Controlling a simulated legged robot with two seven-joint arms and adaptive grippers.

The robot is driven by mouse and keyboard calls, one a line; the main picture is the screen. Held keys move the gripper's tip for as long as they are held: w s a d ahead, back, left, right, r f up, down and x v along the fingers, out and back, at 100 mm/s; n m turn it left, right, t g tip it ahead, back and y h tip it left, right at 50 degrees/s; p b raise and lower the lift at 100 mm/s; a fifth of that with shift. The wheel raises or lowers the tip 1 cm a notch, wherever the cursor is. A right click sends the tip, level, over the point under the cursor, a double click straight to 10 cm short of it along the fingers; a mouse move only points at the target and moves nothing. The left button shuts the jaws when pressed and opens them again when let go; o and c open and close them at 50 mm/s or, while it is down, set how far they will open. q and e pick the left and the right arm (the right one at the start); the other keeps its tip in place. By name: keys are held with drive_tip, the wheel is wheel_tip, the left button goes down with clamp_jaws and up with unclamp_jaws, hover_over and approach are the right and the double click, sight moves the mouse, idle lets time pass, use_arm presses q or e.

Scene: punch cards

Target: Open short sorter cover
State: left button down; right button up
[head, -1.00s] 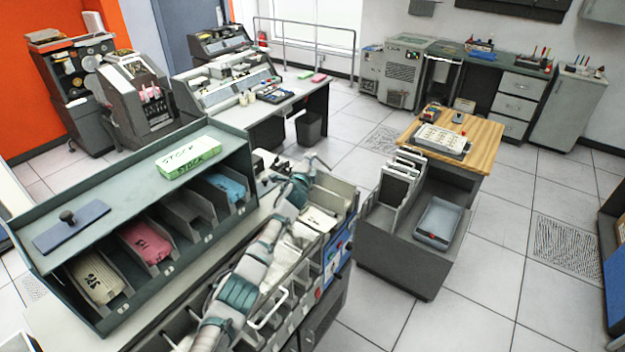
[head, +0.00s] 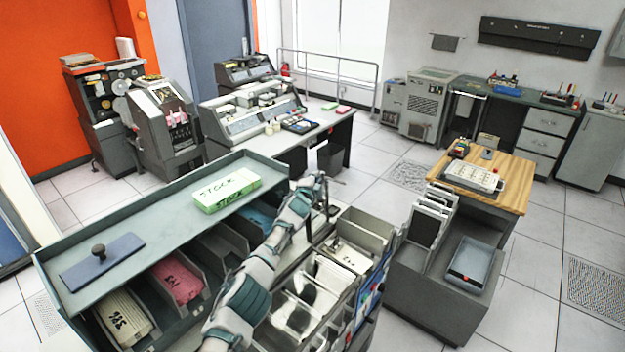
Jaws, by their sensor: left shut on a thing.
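The short sorter (head: 375,285) stands in the foreground, a low unit with several open metal bins, some holding pale cards. My left arm reaches up across it from the bottom of the view. My left gripper (head: 320,188) is at the sorter's far end, above the bins. It is shut on what looks like the edge or handle of the sorter cover (head: 326,212), a thin dark part beneath the fingers. The gripper and forearm hide much of the cover, so how far it is open cannot be told. My right gripper is out of view.
Left of the arm stands a green-grey card rack (head: 150,215) with a green STOCK box (head: 227,190) on top and pink and cream card stacks in its slots. To the right, a grey cart (head: 440,297) holds a tray (head: 470,266).

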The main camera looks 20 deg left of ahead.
use_arm(q)
drive_tip(key=shift+s+d, duration=0.1)
drive_tip(key=shift+d, duration=0.2)
drive_tip(key=c, duration=1.5)
unclamp_jaws()
drive_tip(key=shift+w+a+f, duration=0.1)
drive_tip(key=shift+w+f, duration=0.05)
drive_tip(key=shift+w, duration=0.05)
drive_tip(key=shift+a, duration=0.15)
drive_tip(key=shift+s+d, duration=0.2)
drive_tip(key=shift+s, duration=0.75)
drive_tip(key=shift+s+r, duration=0.15)
drive_tip(key=shift+s, duration=1.2)
drive_tip(key=shift+s+r, duration=0.1)
drive_tip(key=shift+s, duration=1.2)
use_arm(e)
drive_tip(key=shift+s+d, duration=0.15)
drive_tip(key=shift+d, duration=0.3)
